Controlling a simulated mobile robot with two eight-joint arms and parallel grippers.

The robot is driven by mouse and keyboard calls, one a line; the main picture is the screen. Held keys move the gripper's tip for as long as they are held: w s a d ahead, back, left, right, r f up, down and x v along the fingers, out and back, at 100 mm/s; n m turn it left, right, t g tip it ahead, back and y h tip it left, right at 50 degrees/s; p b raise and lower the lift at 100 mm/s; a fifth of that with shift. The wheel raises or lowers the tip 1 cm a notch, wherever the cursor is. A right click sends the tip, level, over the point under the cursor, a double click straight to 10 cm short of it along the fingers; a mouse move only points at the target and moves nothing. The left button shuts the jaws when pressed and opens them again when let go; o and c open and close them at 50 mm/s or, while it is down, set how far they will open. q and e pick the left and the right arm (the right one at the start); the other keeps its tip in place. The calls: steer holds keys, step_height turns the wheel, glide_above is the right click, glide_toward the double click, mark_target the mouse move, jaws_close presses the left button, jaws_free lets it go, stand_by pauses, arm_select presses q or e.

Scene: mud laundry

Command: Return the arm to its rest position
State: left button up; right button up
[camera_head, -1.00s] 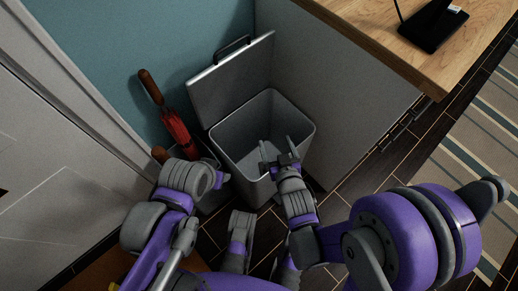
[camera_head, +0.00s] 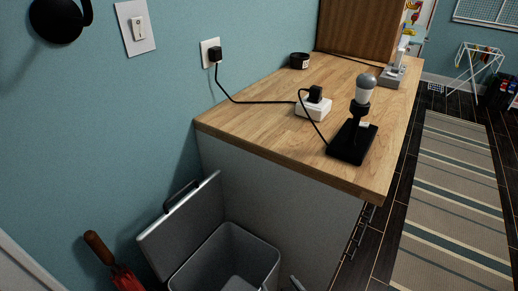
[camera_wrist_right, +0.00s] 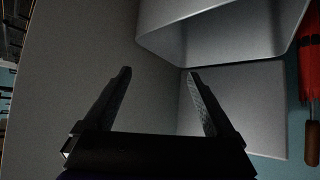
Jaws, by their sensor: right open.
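My right gripper (camera_wrist_right: 156,73) is open in the right wrist view, with nothing between its two dark fingers. In the head view only a small grey part of it (camera_head: 296,284) shows at the bottom edge, just right of the bin. The grey bin (camera_head: 262,256) stands open below the counter, its lid (camera_head: 185,232) raised against the wall. The bin (camera_wrist_right: 215,20) and its lid (camera_wrist_right: 255,115) also show beyond the fingers in the wrist view, apart from them as far as I can tell. My left gripper is out of view.
A wooden counter (camera_head: 262,128) holds a lamp with a bulb (camera_head: 365,92), a white power strip (camera_head: 313,109) and a black round item (camera_head: 299,61). A striped rug (camera_head: 450,190) lies on the open floor at right.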

steer(key=s+d+r+m+g+h+p, duration=0.1)
steer(key=s+d+r+m+g+h, duration=0.3)
steer(key=s+d, duration=0.9)
arm_select(q)
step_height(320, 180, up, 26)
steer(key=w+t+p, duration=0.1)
steer(key=p, duration=2)
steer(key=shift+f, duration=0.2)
arm_select(e)
step_height(320, 180, up, 25)
steer(key=y, duration=0.1)
steer(key=shift+w+a+n, duration=0.15)
steer(key=shift+a+n, duration=0.25)
steer(key=shift+a, duration=0.05)
